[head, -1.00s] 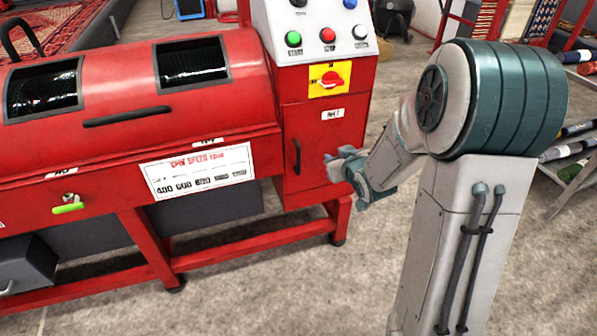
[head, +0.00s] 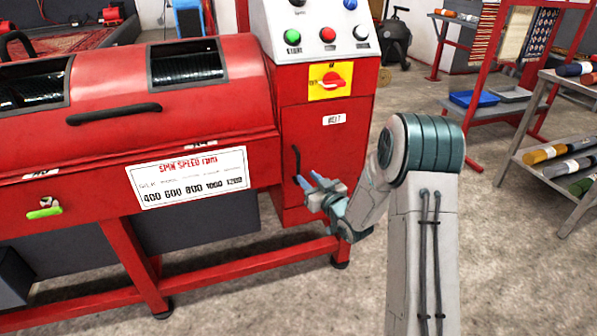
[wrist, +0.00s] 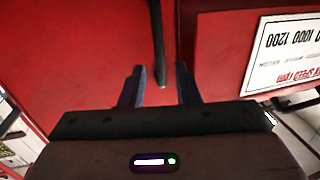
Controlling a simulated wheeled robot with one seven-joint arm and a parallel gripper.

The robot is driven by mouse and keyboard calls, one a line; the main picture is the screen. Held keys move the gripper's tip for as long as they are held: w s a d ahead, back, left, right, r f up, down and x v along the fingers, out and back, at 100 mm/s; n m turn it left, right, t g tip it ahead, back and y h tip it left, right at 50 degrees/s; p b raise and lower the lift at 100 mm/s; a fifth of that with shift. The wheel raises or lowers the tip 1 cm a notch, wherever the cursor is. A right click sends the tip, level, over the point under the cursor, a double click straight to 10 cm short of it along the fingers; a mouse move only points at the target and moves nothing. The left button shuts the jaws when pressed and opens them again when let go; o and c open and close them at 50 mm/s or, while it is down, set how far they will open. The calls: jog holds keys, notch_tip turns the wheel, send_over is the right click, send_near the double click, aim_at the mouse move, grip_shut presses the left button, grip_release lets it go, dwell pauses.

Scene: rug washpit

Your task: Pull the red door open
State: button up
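The red door (head: 325,150) is the front panel of the control cabinet at the right end of the red machine. Its black upright bar handle (head: 296,162) is near the door's left edge. My gripper (head: 307,182) is in front of the door, by the lower end of the handle. In the wrist view the red door (wrist: 80,60) fills much of the picture, and the dark handle (wrist: 157,40) runs down to between the two fingertips of my gripper (wrist: 159,78). The fingers are open, apart on both sides of the handle's end. I see no finger touching it.
A yellow and red rotary switch (head: 331,80) and coloured buttons (head: 327,34) are above the door. A spin speed label (head: 190,178) is left of it. The machine's red frame leg (head: 340,250) stands below. A rack with rolls (head: 565,160) is at right. Concrete floor between is clear.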

aim_at(299, 169)
jog(key=b+x, duration=0.1)
jog(key=x, duration=0.6)
grip_shut()
